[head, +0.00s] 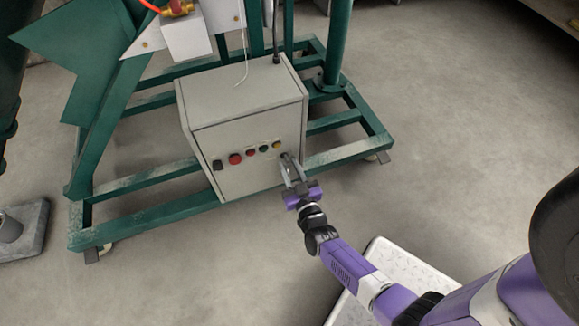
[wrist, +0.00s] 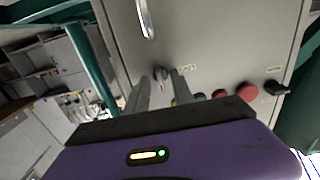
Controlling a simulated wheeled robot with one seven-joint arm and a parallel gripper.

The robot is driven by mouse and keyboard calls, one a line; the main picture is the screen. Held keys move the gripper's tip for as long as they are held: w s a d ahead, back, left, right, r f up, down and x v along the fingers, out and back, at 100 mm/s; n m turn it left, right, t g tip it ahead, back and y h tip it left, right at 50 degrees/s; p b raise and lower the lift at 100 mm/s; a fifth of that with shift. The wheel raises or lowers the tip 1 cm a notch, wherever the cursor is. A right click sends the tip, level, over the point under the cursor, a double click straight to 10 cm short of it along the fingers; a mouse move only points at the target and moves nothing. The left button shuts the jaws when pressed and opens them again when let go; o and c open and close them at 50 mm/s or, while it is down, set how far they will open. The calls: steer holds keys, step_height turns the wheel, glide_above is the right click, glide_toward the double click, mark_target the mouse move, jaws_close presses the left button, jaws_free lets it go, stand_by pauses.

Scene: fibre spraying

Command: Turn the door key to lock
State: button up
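The grey control cabinet (head: 245,85) stands in the green frame; its front panel (wrist: 225,35) fills much of the wrist view. The door key (wrist: 161,73) is a small dark piece on that panel, beside a small label. My gripper (head: 288,162) reaches the right part of the panel in the head view. In the wrist view my gripper (wrist: 163,82) has its two fingers apart, one on each side of the key, with a gap between them. I cannot tell if either finger touches the key. In the head view the fingers hide the key.
A row of buttons, including a red one (head: 235,158), and a black switch (head: 217,165) lie beside my fingers on the panel. A metal handle (wrist: 146,18) also shows there. The green frame (head: 160,180) surrounds the cabinet.

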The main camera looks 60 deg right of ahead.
steer(key=p+v, duration=0.1)
steer(key=v, duration=0.6)
steer(key=shift+s+a+p, duration=0.25)
steer(key=shift+s+p, duration=0.05)
steer(key=shift+s, duration=0.05)
